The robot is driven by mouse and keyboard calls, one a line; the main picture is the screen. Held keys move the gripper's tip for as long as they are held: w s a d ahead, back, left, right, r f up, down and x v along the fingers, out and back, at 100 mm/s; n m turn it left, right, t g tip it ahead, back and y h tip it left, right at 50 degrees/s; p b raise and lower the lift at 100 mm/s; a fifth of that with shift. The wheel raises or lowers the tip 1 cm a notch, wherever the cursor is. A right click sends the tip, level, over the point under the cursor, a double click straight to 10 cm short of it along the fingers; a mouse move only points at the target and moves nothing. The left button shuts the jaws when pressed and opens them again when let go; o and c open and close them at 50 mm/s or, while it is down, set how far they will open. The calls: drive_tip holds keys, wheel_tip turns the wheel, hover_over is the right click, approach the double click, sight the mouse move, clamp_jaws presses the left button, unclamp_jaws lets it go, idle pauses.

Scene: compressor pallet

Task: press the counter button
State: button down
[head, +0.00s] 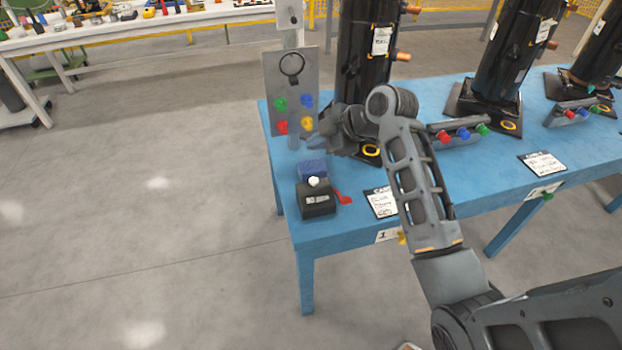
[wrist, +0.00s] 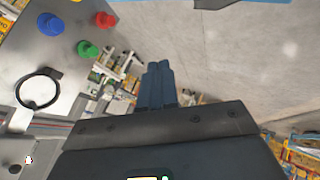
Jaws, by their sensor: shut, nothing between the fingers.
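The counter is a small black box (head: 317,200) with a white label on its front and a white round button (head: 314,181) on top. It stands at the near left corner of the blue table. My gripper (head: 314,143) is shut and empty, above and behind the counter in the head view, beside the lower right of the grey panel. Its blue-grey fingers lie together in the wrist view (wrist: 158,68). The fingers look apart from the button. I cannot make out the counter in the wrist view.
The upright grey panel (head: 290,72) has a black ring and several coloured knobs; it fills the left of the wrist view (wrist: 70,75). A blue block (head: 312,168) and red piece (head: 342,197) sit close to the counter. Black compressors (head: 362,60) stand behind on the blue table (head: 345,232).

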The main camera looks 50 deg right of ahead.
sight(317, 182)
wheel_tip(317, 182, down, 9)
drive_tip(key=b, duration=0.6)
drive_tip(key=shift+r+b, duration=0.1)
drive_tip(key=shift+b, duration=0.25)
idle(1.7)
drive_tip(key=shift+f, duration=0.4)
drive_tip(key=shift+f+b, duration=0.6)
drive_tip(key=shift+b, duration=0.05)
idle(0.6)
drive_tip(key=shift+r, duration=0.15)
drive_tip(key=shift+r+p, duration=0.75)
drive_tip(key=shift+r, duration=0.15)
drive_tip(key=shift+r+p, duration=1.95)
drive_tip(key=shift+r, duration=0.55)
